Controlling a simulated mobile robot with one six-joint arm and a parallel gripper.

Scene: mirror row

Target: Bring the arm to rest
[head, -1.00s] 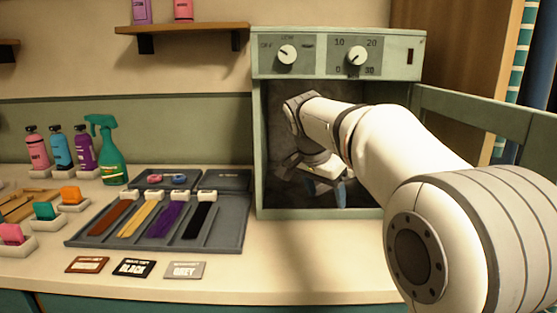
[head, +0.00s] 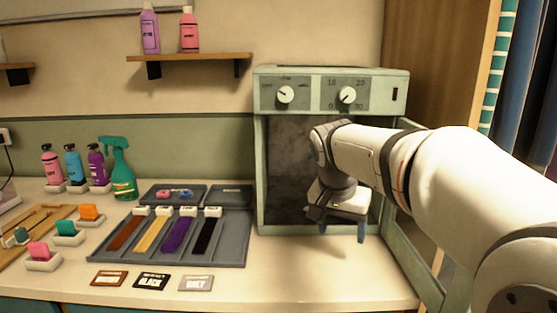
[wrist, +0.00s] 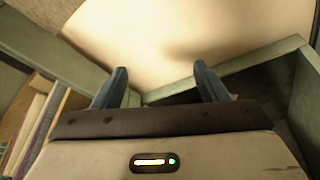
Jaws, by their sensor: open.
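My arm reaches in from the right in the head view. My gripper (head: 341,232) hangs fingers down at the front opening of the green cabinet (head: 332,88), near its lower front edge. Its two blue fingers are apart with nothing between them. In the wrist view my gripper (wrist: 162,80) also shows spread, empty fingers over the cabinet's front edge and the pale counter. The cabinet door (head: 408,258) stands open on the right, close beside my arm. The cabinet's dark inside is partly hidden by my arm.
A grey tray (head: 232,247) with several coloured hair swatches lies left of the cabinet. Label cards (head: 152,281) lie in front of it. A green spray bottle (head: 121,170) and several small bottles stand farther left. The counter before the cabinet (head: 310,275) is clear.

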